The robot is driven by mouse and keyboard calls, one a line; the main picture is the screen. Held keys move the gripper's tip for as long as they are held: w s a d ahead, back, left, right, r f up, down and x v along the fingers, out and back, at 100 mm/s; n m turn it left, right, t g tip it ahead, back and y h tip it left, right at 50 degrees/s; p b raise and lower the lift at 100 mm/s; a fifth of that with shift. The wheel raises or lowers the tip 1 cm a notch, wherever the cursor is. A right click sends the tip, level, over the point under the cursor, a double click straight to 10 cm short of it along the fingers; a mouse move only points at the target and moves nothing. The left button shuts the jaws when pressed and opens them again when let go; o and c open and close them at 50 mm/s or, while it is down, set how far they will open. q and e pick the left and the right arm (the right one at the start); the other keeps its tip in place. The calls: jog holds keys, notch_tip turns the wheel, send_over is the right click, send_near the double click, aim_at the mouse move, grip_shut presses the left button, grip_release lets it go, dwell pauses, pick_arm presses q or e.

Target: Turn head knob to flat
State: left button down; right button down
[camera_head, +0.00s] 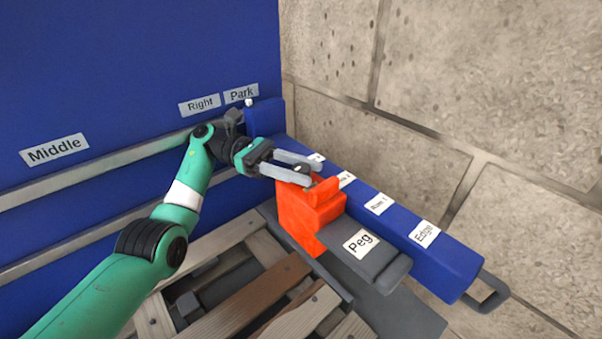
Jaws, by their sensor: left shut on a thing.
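My left gripper (300,170) reaches in from the left, over the orange-red head (308,214). Its two grey fingers are shut on a small dark knob (301,169) at the top of the head. The fingers hide much of the knob, and I cannot read which way it is turned. The head sits against a blue beam, beside a grey block labelled Peg (365,250). No label reading "flat" is legible. My right gripper is not in view.
The blue beam (455,262) carries labels, including Row 1 and Edge, and ends in a dark handle (487,292). A blue panel (110,60) with rails and labels Middle, Right and Park stands behind. Wooden pallet slats (240,300) lie below. A stone wall (480,90) bounds the right.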

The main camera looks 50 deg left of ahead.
aim_at(301, 167)
pick_arm(q)
jog(key=c, duration=0.7)
grip_release()
notch_tip(301, 167, up, 4)
jog(key=shift+s+d+f+p, duration=0.1)
jog(key=shift+p, duration=0.9)
jog(key=shift+s+d+r+p, duration=0.65)
jog(key=shift+s+d+r, duration=0.55)
jog(key=shift+s+r, duration=0.55)
jog(key=shift+s+d+r+p, duration=0.7)
jog(key=shift+s+d+r, duration=0.6)
jog(key=shift+s, duration=0.8)
jog(key=shift+s+d+r+p, duration=0.65)
jog(key=shift+s+d+r, duration=0.5)
jog(key=shift+s+r, duration=0.6)
jog(key=shift+o, duration=0.2)
jog(key=shift+s+f, duration=0.2)
